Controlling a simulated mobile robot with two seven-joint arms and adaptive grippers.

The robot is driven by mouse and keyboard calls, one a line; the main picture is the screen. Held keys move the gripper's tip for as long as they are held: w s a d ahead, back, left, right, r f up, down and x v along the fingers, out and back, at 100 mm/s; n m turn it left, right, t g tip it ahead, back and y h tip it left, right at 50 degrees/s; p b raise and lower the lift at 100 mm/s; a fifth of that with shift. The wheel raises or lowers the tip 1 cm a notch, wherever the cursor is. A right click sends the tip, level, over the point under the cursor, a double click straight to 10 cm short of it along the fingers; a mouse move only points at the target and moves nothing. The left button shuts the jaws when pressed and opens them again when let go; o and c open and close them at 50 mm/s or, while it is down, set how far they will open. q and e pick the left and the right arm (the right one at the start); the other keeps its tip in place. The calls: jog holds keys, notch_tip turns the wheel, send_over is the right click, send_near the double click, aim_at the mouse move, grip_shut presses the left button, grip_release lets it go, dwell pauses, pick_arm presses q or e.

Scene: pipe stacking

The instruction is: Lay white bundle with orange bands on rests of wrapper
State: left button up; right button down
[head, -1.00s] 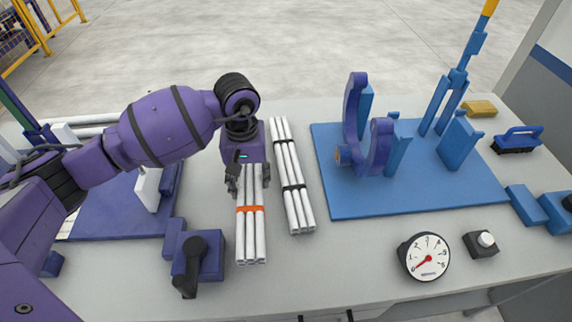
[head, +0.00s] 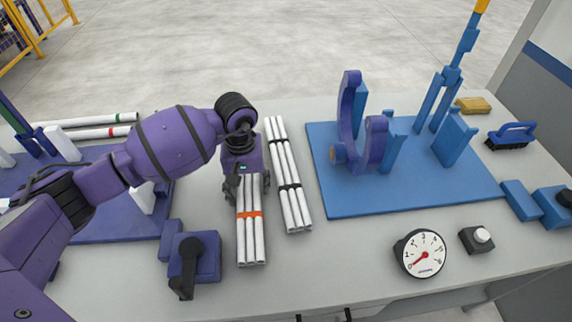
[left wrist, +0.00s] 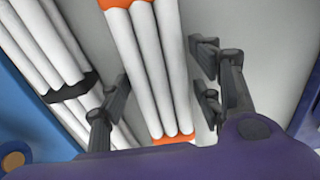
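The white bundle with orange bands (head: 249,238) lies on the grey table, left of the blue plate. My left gripper (head: 247,188) is over its far part, with fingers on either side. In the left wrist view, the bundle (left wrist: 150,70) runs between the open fingers of the left gripper (left wrist: 160,88), with a gap on both sides. Two orange bands show there. The wrapper appears to be the purple C-shaped ring (head: 377,148) with blue upright rests (head: 395,146) on a blue plate (head: 345,202). My right gripper is not in view.
A white bundle with black bands (head: 290,180) lies close to the right of the orange-banded one. A purple block with a black handle (head: 207,262) stands to its left. A gauge (head: 420,253) and a button box (head: 477,240) stand at the front right.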

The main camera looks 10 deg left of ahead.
pick_arm(q)
jog(key=shift+o, duration=0.2)
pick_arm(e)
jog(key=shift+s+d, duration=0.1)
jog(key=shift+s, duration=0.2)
pick_arm(q)
jog(key=shift+r, duration=0.1)
